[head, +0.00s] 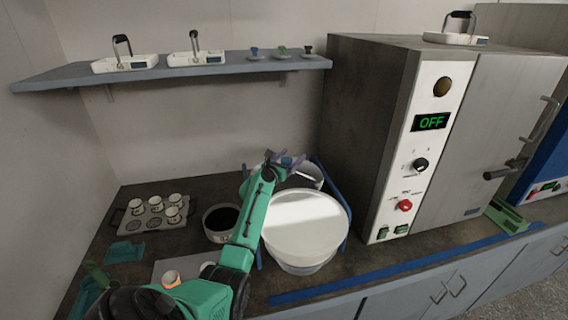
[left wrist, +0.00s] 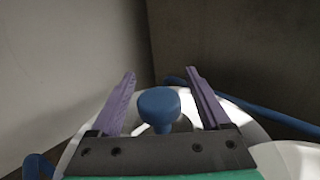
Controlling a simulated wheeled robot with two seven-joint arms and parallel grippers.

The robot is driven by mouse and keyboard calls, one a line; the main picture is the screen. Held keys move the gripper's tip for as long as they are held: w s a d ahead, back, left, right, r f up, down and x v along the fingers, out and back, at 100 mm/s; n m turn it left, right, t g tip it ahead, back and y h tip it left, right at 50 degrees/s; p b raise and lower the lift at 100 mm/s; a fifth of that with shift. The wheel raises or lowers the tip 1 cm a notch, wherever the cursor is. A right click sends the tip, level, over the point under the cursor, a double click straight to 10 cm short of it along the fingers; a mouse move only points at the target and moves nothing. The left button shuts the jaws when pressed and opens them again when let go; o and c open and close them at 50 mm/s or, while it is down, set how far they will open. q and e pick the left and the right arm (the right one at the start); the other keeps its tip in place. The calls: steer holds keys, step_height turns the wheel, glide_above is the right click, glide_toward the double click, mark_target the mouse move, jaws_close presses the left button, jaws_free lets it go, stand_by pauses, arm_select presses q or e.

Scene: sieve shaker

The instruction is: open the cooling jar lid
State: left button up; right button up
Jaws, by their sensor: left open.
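A blue knob (head: 287,161) shows at the tip of my left arm in the head view. In the left wrist view the blue knob (left wrist: 159,105) stands between the purple fingers, with a gap on each side. My left gripper (head: 284,157) is open and around the knob without visible contact; its fingers also show in the left wrist view (left wrist: 160,88). White, round surfaces lie below the knob. A large pale round vessel (head: 305,228) stands in front of the knob; I cannot tell which vessel the knob belongs to. My right gripper is out of view.
A grey oven (head: 390,130) reading OFF stands close on the right. Blue strips (head: 333,180) run beside the pale vessels. A dark-filled bowl (head: 221,222) and a tray of white cups (head: 125,222) are left. A wall shelf (head: 215,71) hangs above.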

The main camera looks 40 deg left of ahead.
arm_select(q)
steer(key=s, duration=0.4)
steer(key=s+d, duration=0.1)
steer(key=s, duration=0.3)
steer(key=s+d, duration=0.1)
steer(key=s, duration=0.4)
steer(key=shift+s+d+f, duration=0.1)
steer(key=shift+d+f, duration=0.05)
steer(key=shift+d, duration=0.05)
steer(key=shift+s, duration=0.4)
